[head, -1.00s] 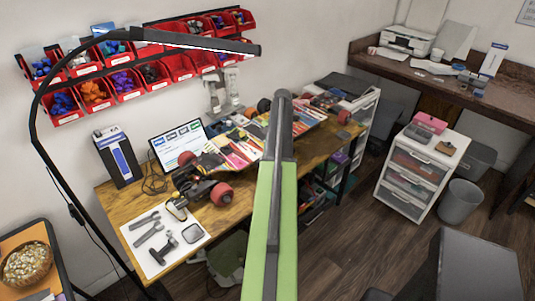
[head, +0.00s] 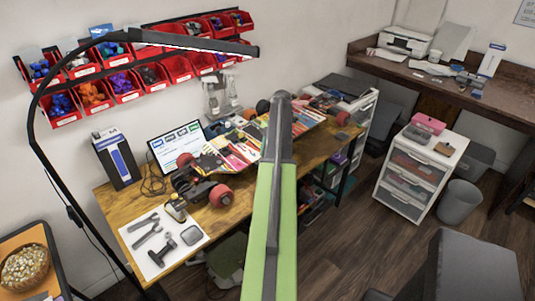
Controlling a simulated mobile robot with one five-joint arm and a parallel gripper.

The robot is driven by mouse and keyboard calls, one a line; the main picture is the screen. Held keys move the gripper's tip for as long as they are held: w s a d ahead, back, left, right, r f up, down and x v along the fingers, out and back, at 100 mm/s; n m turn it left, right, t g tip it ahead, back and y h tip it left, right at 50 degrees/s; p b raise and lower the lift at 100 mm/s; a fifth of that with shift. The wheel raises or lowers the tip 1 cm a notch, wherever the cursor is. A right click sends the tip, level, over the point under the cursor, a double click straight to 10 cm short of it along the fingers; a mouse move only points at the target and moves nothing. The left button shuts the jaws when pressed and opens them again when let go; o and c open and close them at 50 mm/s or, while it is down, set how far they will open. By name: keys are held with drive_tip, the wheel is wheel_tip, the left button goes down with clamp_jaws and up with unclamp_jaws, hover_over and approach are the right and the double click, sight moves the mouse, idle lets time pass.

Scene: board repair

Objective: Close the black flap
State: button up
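A skateboard with a colourful patterned deck (head: 232,150) lies on the wooden workbench (head: 125,205), with red wheels (head: 220,195) at its near end. Dark parts (head: 190,186) sit around that near end. I cannot make out a black flap among them, nor whether one is open or shut. My gripper cannot be made out.
A white mat (head: 160,258) with several hand tools lies at the bench's near left. A laptop (head: 176,146) and a black box (head: 118,160) stand behind. A black lamp (head: 185,42) arches over the bench. A white drawer unit (head: 408,186) stands right; floor between is clear.

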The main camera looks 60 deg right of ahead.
drive_tip(key=p+v, duration=1.6)
drive_tip(key=v, duration=0.1)
drive_tip(key=shift+r, duration=0.15)
drive_tip(key=shift+s+d, duration=0.1)
